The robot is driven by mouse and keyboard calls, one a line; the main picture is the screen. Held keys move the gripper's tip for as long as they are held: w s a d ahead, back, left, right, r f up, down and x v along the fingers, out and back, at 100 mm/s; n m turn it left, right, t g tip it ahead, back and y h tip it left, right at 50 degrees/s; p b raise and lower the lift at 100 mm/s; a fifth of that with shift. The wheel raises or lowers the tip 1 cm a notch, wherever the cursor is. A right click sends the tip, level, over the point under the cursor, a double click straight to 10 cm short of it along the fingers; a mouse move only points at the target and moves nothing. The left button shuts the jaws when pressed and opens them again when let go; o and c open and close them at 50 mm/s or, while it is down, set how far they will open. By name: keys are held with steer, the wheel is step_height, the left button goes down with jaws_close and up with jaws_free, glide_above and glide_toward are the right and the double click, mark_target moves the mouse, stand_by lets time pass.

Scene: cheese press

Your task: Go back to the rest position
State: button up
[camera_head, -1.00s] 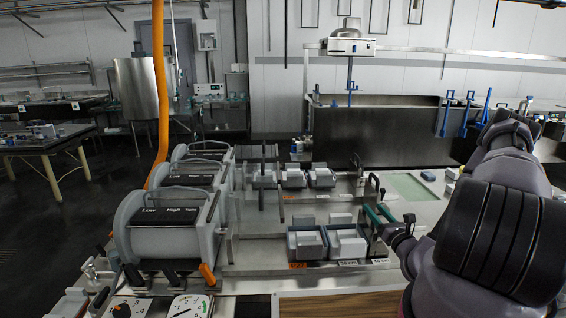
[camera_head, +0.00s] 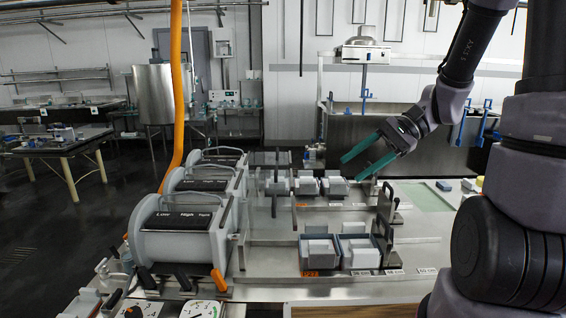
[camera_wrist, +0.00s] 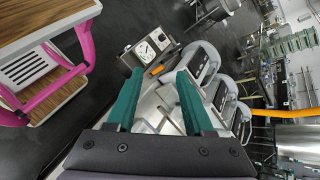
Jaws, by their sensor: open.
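My gripper (camera_head: 362,162) has two green fingers. In the head view it is raised above the press table, right of centre, with its fingers pointing left and down. The fingers stand apart with nothing between them. In the wrist view the open gripper (camera_wrist: 155,98) shows at the bottom middle, with the table and presses beyond it. My arm bends down to it from the upper right. The gripper touches nothing that I can see.
Grey cylindrical presses (camera_head: 180,228) stand on the left of the table (camera_head: 270,262). Grey and blue moulds (camera_head: 318,250) sit in the middle. An orange hose (camera_head: 176,90) hangs at left. A steel vat (camera_head: 385,140) stands behind. A pink-framed cart (camera_wrist: 70,75) is at left in the wrist view.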

steer(key=s+d+r+n+t+h, duration=0.2)
steer(key=d+r+t+h, duration=0.2)
steer(key=r, duration=0.2)
steer(key=s+d+r+n+t+h, duration=0.1)
steer(key=s+d+r+t+h, duration=0.2)
steer(key=r, duration=0.4)
steer(key=shift+d+r+n+t+h, duration=0.35)
steer(key=shift+d+t+h, duration=0.2)
steer(key=shift+t+h, duration=0.4)
steer(key=shift+a+f, duration=0.1)
